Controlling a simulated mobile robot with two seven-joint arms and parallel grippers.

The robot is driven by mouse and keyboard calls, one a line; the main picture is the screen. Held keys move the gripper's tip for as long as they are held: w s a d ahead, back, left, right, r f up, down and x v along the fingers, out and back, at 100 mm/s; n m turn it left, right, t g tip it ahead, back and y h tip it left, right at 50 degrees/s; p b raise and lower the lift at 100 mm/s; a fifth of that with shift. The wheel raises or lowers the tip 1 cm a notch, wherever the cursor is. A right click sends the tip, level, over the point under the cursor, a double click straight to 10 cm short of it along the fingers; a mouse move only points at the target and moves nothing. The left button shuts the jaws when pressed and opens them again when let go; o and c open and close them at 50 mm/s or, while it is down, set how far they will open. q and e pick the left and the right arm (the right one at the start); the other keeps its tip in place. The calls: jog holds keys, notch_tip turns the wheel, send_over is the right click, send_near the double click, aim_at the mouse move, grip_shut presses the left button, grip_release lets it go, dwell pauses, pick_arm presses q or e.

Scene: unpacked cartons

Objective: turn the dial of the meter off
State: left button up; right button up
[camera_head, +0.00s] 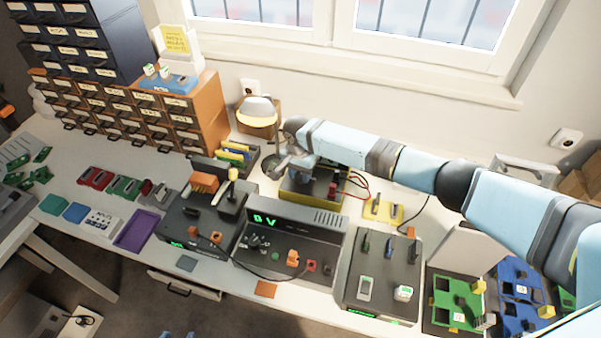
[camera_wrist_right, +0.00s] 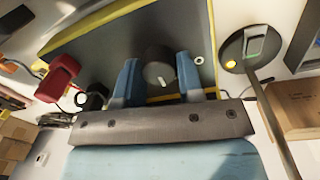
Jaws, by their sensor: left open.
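The meter (camera_head: 330,203) is a dark box with a yellow edge, at the back of the bench in the head view. My right gripper (camera_head: 282,165) is at its left end. In the right wrist view, the round black dial (camera_wrist_right: 158,67) with a white mark lies between the two blue fingers of my right gripper (camera_wrist_right: 157,75). Gaps beside the dial are very small; I cannot tell whether the fingers touch it. The dial is hidden in the head view. Two blue fingertips of my left gripper (camera_head: 178,335), apart and empty, show at the bottom edge.
A red plug (camera_wrist_right: 58,78) with a cable sits on the meter's face. A round lamp base (camera_wrist_right: 250,50) with a pole stands close beside the meter. A dark unit with a green display (camera_head: 265,219) stands in front. Drawer cabinets (camera_head: 130,108) fill the back left.

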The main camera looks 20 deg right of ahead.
jog(key=shift+c, duration=1)
jog(key=shift+r+n+p, duration=0.15)
jog(key=shift+n+p, duration=0.8)
jog(key=shift+n, duration=0.15)
jog(key=n+p, duration=0.1)
jog(key=n, duration=0.1)
jog(key=shift+a+n+p, duration=0.1)
jog(key=shift+n+p, duration=0.2)
jog(key=n+p, duration=0.1)
jog(key=n, duration=0.1)
jog(key=shift+n, duration=0.4)
jog(key=n+p, duration=0.1)
jog(key=n, duration=0.3)
jog(key=shift+t, duration=0.3)
jog(key=shift+n, duration=0.3)
jog(key=o, duration=0.9)
